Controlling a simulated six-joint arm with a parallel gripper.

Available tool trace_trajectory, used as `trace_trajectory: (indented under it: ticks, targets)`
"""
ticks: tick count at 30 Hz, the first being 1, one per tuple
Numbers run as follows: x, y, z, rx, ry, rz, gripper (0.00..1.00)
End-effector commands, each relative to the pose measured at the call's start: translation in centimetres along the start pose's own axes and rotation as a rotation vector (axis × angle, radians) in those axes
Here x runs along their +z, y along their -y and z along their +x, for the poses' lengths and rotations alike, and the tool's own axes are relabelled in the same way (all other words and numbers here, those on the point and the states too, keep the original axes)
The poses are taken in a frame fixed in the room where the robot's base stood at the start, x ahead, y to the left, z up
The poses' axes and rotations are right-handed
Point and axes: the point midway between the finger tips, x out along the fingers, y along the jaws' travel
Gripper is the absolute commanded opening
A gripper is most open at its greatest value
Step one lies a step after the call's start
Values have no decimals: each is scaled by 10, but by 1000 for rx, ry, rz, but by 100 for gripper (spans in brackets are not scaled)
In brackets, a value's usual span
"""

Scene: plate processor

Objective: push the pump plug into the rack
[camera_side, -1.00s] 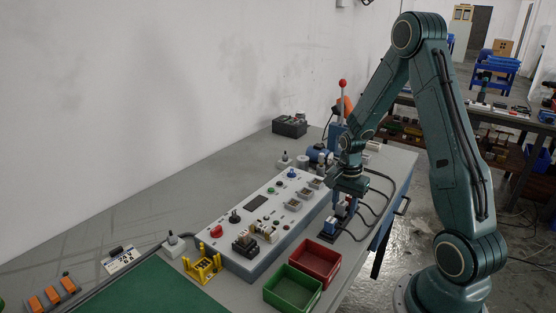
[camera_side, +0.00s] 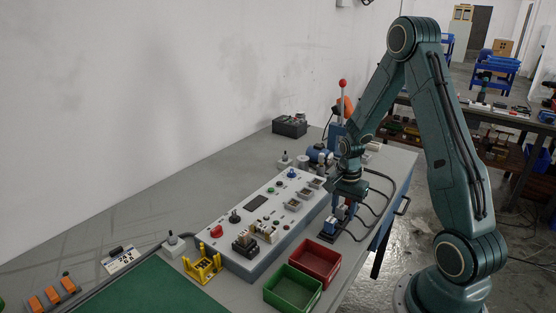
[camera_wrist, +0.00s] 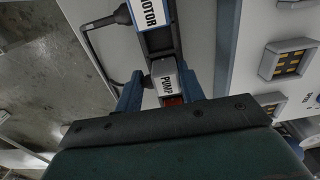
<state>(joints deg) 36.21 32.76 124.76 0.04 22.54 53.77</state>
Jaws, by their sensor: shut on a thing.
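The pump plug (camera_wrist: 167,82) is a grey block with a white PUMP label and a red part at its near end. My gripper (camera_wrist: 162,86) is shut on it, one blue finger on each side. In the side view my gripper (camera_side: 343,208) points down beside the grey panel. The rack (camera_wrist: 160,42) is a dark narrow strip beneath the plug, and a plug labelled MOTOR (camera_wrist: 149,12) sits further along it. The pump plug is in line with the rack. Its lower end is hidden, so I cannot tell how deep it sits.
The grey control panel (camera_side: 262,205) with sockets and knobs stands left of the rack. Several dark cables (camera_side: 377,196) loop on the right. A red bin (camera_side: 327,279) and a green bin (camera_side: 284,304) stand in front. A lever with a red knob (camera_side: 342,83) stands behind.

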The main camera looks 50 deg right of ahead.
Motion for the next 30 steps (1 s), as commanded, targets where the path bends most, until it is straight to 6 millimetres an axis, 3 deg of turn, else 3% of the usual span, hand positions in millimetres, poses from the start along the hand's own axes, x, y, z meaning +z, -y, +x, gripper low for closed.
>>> trace_trajectory:
  ticks: [5, 6, 9, 10, 22, 30]
  targets:
    - [0, 0, 0, 0, 0, 0, 14]
    - [0, 0, 0, 0, 0, 0, 43]
    - [0, 0, 0, 0, 0, 0, 62]
    - [0, 0, 0, 0, 0, 0, 64]
    - [0, 0, -2, -1, -1, 0, 64]
    - [-1, 1, -20, -3, -2, 0, 64]
